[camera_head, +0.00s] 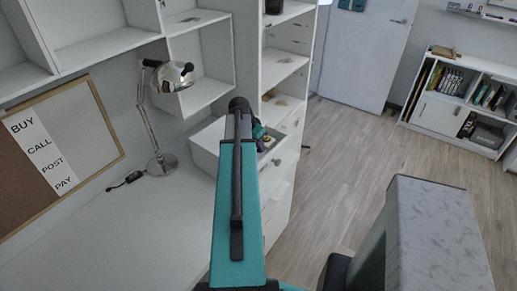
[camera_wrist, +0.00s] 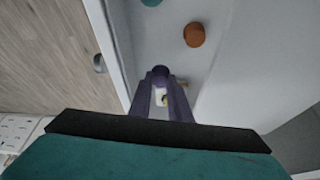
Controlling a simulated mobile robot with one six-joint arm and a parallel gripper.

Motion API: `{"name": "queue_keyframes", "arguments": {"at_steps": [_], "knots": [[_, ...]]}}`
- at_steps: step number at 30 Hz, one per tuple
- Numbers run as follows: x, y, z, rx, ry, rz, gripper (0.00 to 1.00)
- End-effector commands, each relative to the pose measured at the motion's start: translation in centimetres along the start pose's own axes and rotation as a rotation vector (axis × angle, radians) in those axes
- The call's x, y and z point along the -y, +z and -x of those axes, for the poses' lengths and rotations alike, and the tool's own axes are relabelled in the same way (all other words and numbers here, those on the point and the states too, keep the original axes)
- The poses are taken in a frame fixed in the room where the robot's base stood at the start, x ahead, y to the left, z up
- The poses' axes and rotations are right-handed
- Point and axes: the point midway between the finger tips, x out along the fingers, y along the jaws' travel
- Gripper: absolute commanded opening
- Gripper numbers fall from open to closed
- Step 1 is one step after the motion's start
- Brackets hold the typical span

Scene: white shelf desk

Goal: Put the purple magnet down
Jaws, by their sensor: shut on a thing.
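In the wrist view, the small, dark purple magnet (camera_wrist: 160,71) is at the tips of my gripper (camera_wrist: 161,82). The two fingers come together and are shut on it. It appears over the grey inside of an open white drawer (camera_wrist: 153,35); I cannot tell whether it touches the bottom. In the head view, my teal arm reaches to the open drawer (camera_head: 204,138) and covers much of it, so the magnet cannot be told clearly there.
An orange round magnet (camera_wrist: 194,34) and a teal round piece (camera_wrist: 151,2) lie in the drawer beyond the fingers. A small yellowish piece (camera_wrist: 165,100) shows between the fingers. A chrome lamp (camera_head: 165,163) stands on the white desk (camera_head: 130,225), left of the drawer.

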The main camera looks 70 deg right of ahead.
Motion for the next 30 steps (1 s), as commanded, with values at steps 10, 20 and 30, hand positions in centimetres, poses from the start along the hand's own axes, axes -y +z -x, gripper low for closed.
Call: {"name": "queue_keyframes", "arguments": {"at_steps": [10,20,30], "knots": [[0.0,1.0,-2.3,0.000,0.000,0.000,0.00],[0.1,1.1,-2.5,-0.001,-0.001,0.001,0.00],[0.1,1.1,-2.5,-0.001,-0.001,0.001,0.36]]}}
